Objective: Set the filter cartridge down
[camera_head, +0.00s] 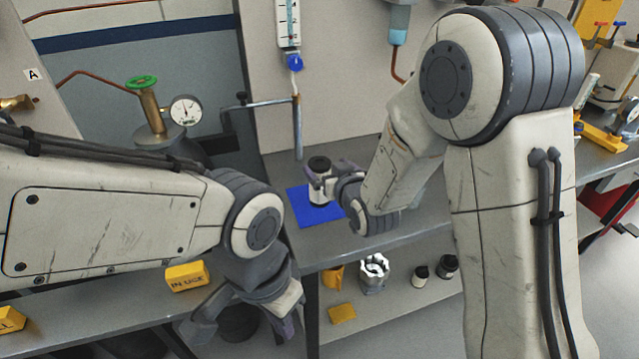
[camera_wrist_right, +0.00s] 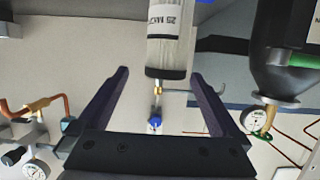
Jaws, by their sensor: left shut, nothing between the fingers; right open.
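The filter cartridge (camera_head: 319,190), white with a black top, appears upright on the blue mat (camera_head: 303,208) on the bench. My right gripper (camera_head: 322,176) is open at the cartridge, with its fingers to either side of it. In the right wrist view the pale, labelled cartridge (camera_wrist_right: 170,45) shows between and beyond the open fingertips (camera_wrist_right: 158,72), its dark end towards the gripper. I cannot tell whether a finger touches it. My left gripper (camera_head: 284,328) is shut and empty, low in front of the bench; part of it is hidden by its own arm.
A blue-knobbed valve (camera_head: 295,62) and a grey pipe (camera_head: 298,125) are behind the mat. A pressure gauge (camera_head: 186,110) stands at the left. The lower shelf holds a silver housing (camera_head: 374,272) and small dark-topped jars (camera_head: 421,276). The bench right of the mat is partly hidden by my right arm.

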